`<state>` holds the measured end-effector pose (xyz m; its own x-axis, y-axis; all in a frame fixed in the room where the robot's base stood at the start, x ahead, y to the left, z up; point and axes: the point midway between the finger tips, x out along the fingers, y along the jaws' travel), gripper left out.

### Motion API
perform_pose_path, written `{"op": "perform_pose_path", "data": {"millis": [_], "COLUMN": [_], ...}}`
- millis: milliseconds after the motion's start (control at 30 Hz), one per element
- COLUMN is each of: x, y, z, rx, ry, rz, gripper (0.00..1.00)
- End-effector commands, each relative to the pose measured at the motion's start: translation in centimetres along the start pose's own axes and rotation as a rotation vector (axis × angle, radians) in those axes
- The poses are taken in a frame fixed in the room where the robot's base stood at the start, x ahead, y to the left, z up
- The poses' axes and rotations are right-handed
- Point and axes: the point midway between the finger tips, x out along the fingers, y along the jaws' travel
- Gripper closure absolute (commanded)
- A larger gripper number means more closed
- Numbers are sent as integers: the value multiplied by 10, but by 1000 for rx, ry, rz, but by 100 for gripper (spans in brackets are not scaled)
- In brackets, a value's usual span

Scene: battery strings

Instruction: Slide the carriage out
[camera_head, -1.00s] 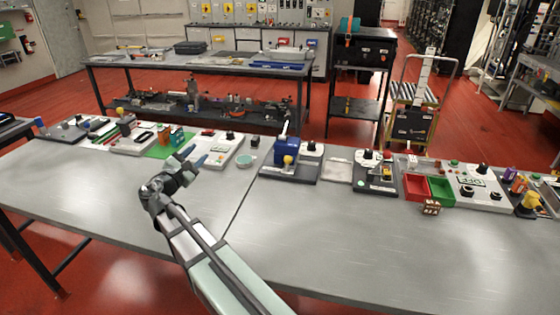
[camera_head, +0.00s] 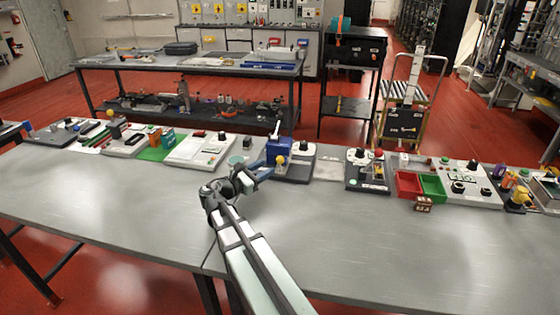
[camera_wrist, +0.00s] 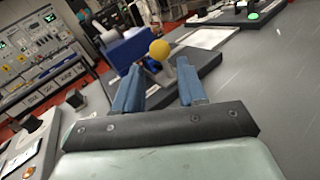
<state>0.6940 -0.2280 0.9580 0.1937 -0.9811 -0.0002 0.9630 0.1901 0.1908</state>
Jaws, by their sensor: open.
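The likely carriage is a blue block (camera_head: 279,148) with a yellow ball knob (camera_head: 280,160) on its front, on a dark base plate (camera_head: 303,168) at the back of the bench. In the wrist view the blue block (camera_wrist: 128,48) is ahead and left, and the yellow knob (camera_wrist: 159,49) stands on a short post between the fingers' lines. My gripper (camera_head: 262,171) is just front-left of the block. Its two blue fingers (camera_wrist: 157,88) are apart with nothing between them; the knob appears beyond the tips. Contact cannot be told from here.
A black knob (camera_head: 306,145) shares the base plate. Left is a white panel (camera_head: 200,150); right are a dark control box (camera_head: 367,170), a red bin (camera_head: 408,184) and a green bin (camera_head: 432,187). The front of the grey bench (camera_head: 400,255) is clear.

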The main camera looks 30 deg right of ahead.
Motion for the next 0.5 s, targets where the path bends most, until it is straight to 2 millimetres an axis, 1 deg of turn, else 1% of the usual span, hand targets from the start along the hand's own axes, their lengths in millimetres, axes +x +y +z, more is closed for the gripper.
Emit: {"op": "perform_pose_path", "data": {"millis": [33,200,333,500], "x": [10,37,56,72], "y": [1,1,1,1], "z": [0,0,0,0], "rx": [0,1,1,1], "ry": [-1,-1,-1,-1], "rz": [-2,-1,-1,1], "gripper": [59,59,59,59]}}
